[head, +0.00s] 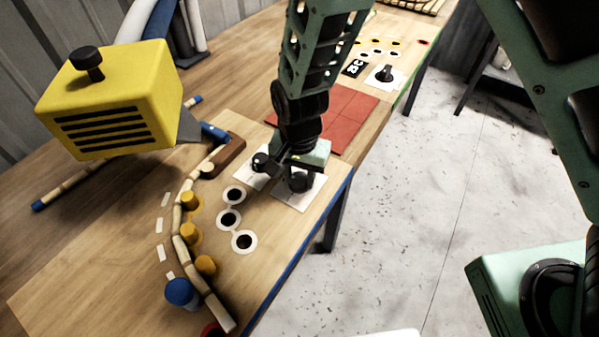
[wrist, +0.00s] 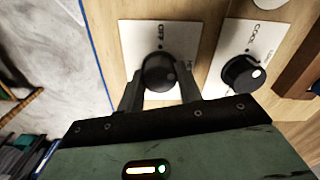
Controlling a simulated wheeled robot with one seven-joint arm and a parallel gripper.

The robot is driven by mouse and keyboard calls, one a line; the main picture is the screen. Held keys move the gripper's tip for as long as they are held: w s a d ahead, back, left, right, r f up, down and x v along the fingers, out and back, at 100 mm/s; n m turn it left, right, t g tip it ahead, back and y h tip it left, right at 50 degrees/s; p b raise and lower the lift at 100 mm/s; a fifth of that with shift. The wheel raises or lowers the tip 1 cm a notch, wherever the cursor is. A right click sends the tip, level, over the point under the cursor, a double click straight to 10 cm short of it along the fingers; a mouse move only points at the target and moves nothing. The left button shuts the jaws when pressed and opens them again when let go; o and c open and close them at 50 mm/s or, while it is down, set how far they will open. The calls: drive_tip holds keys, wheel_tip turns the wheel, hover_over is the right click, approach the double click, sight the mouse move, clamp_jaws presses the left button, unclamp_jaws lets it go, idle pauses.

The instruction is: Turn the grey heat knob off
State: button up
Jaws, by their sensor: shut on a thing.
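The dark grey heat knob (wrist: 159,74) sits on a white plate (wrist: 130,45) with the printed word OFF above it in the wrist view. A small light mark on the knob's upper edge faces toward OFF. My gripper (wrist: 160,84) is shut on this knob, with one finger on each side. In the head view my gripper (head: 298,178) is low over the plate (head: 309,195) near the table's blue edge, and it mostly hides the knob.
A second dark knob (wrist: 242,75) on a plate marked COOL stands close beside. A yellow heater box (head: 110,95), a bent rattan strip (head: 181,238) among pegs, and a red mat (head: 345,112) are on the table. Another knob (head: 385,73) is farther back.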

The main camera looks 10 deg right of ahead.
sight(299, 177)
drive_tip(key=n, duration=0.6)
drive_tip(key=shift+n, duration=0.3)
drive_tip(key=n, duration=0.5)
drive_tip(key=shift+n, duration=0.4)
drive_tip(key=o, duration=1)
wheel_tip(299, 177, up, 17)
drive_tip(key=b, duration=0.2)
drive_tip(key=shift+r, duration=0.2)
